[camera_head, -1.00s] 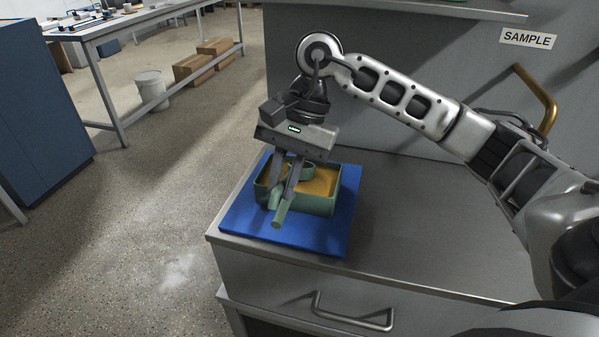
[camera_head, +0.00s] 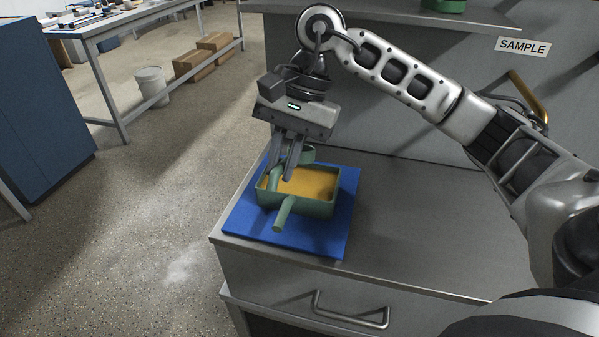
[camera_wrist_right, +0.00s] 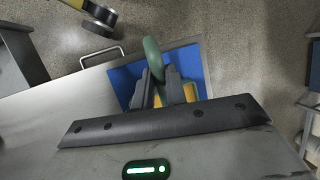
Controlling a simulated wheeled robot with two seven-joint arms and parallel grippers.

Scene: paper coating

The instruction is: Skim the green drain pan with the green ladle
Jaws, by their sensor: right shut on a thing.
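The green drain pan (camera_head: 318,208) holds orange-yellow liquid (camera_head: 310,183) and stands on a blue mat (camera_head: 322,238). Its handle (camera_head: 284,213) points to the front. My right gripper (camera_head: 283,170) is above the pan's back left part, shut on the green ladle (camera_head: 274,180). My left gripper is not in view.
The mat lies near the left end of a grey metal counter (camera_head: 410,225), clear to its right. A shelf (camera_head: 400,10) with a green object (camera_head: 444,5) and a wall are behind. A drawer handle (camera_head: 350,312) juts out in front.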

